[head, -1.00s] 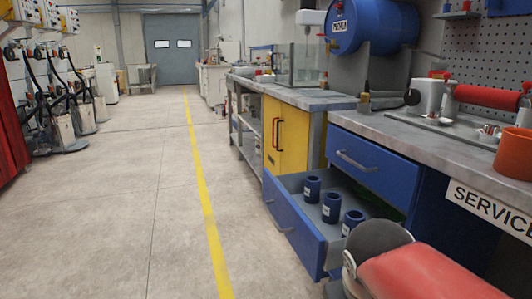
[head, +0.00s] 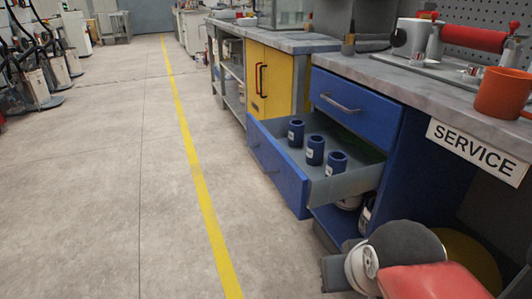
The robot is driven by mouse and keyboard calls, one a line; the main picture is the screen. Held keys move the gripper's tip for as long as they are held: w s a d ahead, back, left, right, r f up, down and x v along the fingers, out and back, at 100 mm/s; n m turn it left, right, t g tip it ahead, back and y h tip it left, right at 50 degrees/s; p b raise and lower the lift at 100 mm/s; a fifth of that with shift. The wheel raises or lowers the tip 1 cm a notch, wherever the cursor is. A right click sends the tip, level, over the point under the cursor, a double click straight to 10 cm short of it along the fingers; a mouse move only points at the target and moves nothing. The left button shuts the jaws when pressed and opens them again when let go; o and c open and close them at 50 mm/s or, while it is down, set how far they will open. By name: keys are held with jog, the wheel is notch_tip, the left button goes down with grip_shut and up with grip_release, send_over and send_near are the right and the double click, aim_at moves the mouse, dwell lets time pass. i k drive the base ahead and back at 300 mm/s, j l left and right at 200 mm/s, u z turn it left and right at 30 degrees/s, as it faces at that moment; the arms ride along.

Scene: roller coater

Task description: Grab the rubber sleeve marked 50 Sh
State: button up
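Three dark blue rubber sleeves stand upright in a row in an open blue drawer (head: 276,167) under the bench: a far one (head: 296,135), a middle one (head: 315,153) and a near one (head: 335,166). Each has a white label, too small to read, so I cannot tell which is marked 50 Sh. The near sleeve's lower part is partly hidden by the drawer's side wall. My red and grey arm shows at the bottom right, below and to the right of the drawer. My gripper's fingers are not visible.
A shut blue drawer (head: 352,105) with a grey handle sits above the open one. The bench top carries an orange mug (head: 501,92) and a red roller (head: 472,38). A SERVICE sign (head: 477,150) hangs on the bench front.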

aim_at(297, 127)
jog(key=z, duration=0.4)
jog(key=i+j+z, duration=0.15)
jog(key=j+z, duration=0.75)
jog(key=j, duration=0.15)
jog(key=j+z, duration=0.1)
jog(key=j, duration=1.1)
